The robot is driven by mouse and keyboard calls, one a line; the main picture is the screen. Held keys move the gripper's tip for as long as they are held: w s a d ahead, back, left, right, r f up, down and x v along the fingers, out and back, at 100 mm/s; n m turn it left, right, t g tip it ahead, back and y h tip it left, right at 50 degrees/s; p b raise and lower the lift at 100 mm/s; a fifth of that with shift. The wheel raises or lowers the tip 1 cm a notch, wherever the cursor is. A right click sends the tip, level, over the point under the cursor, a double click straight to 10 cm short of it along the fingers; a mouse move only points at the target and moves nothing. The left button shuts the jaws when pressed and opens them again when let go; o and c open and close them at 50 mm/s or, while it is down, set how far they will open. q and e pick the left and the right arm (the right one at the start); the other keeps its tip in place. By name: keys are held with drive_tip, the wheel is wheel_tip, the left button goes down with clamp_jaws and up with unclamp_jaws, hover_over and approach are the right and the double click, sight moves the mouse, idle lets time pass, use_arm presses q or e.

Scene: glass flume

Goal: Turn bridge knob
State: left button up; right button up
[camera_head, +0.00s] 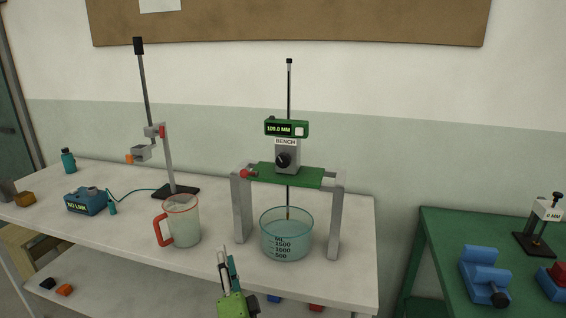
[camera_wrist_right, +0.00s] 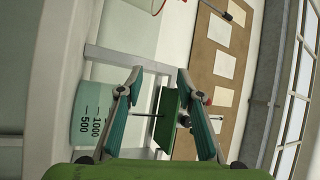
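The bridge is a green plate (camera_head: 303,177) on grey legs, standing over a glass beaker (camera_head: 287,238) on the white bench. The black bridge knob (camera_head: 283,159) is on the front of the grey block marked BENCH, under a green display reading 109.0 MM. A thin rod runs down into the beaker. My right gripper (camera_head: 226,258) is low in front of the bench edge, apart from the knob. In the right wrist view my right gripper (camera_wrist_right: 156,93) is open and empty, with the bridge plate (camera_wrist_right: 170,125) showing between its fingers. My left gripper is not in view.
A pitcher with a red handle (camera_head: 183,222) stands left of the beaker. Behind it is a stand with a tall rod (camera_head: 168,160). A blue meter box (camera_head: 86,201) lies further left. A green table (camera_head: 450,260) with blue blocks is at right, across a gap.

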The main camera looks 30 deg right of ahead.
drive_tip(key=s+d+r+n+t+y+p, duration=0.1)
drive_tip(key=s+d+r+n+y+p, duration=0.15)
drive_tip(key=d+r+n, duration=0.45)
drive_tip(key=n+g+y+p, duration=0.2)
drive_tip(key=n+p, duration=0.4)
drive_tip(key=n, duration=1.9)
approach(285, 164)
drive_tip(key=w+p, duration=0.1)
drive_tip(key=w, duration=0.1)
drive_tip(key=w+r+p, duration=0.1)
drive_tip(key=w, duration=0.2)
drive_tip(key=w+p, duration=0.1)
drive_tip(key=w, duration=0.2)
drive_tip(key=shift+d+r, duration=0.25)
drive_tip(key=shift+d, duration=0.1)
drive_tip(key=shift+w, duration=0.85)
drive_tip(key=c, duration=0.8)
